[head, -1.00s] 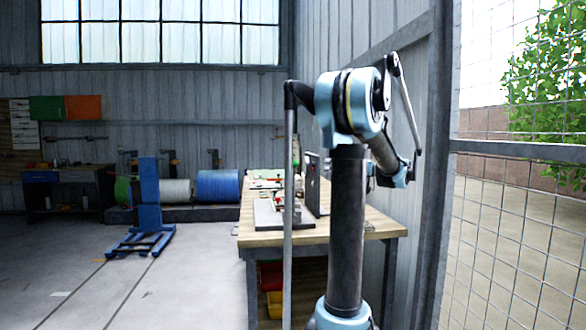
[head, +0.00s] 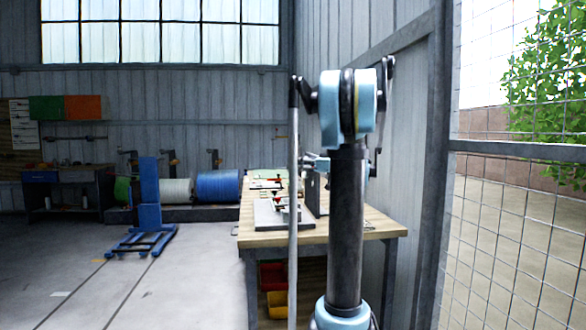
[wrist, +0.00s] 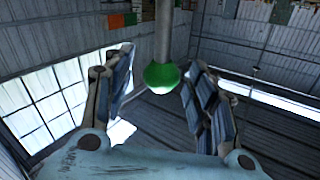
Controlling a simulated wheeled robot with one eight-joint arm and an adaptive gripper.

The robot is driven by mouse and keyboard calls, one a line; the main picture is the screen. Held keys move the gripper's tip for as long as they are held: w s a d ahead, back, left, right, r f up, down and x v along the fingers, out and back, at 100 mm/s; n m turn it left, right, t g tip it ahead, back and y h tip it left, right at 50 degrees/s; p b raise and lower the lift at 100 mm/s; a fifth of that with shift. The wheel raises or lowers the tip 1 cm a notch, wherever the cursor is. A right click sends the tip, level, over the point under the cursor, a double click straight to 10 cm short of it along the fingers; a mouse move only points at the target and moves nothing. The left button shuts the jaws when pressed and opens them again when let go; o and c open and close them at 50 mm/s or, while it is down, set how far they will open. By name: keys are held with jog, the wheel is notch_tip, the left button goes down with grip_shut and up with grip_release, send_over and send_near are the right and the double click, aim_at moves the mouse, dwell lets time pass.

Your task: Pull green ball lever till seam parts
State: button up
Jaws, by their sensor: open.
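The green ball (wrist: 162,77) sits on the end of a pale grey lever rod (wrist: 163,30) in the wrist view. My gripper (wrist: 160,63) is open, with one finger on each side of the ball. Gaps show between the ball and both fingers, and how deep the ball lies between them is hard to tell. In the head view my arm hides much of the gripper and the lever. A machine with a pale grey base (head: 268,213) stands on the workbench. The seam cannot be made out.
The wooden workbench (head: 340,232) stands by the wall, with red and yellow bins (head: 275,303) beneath. A mesh fence (head: 520,230) is at the right. A blue stand (head: 150,205) and large spools (head: 217,185) are at the left. The floor in front is clear.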

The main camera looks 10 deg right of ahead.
jog(key=shift+x, duration=0.85)
grip_shut()
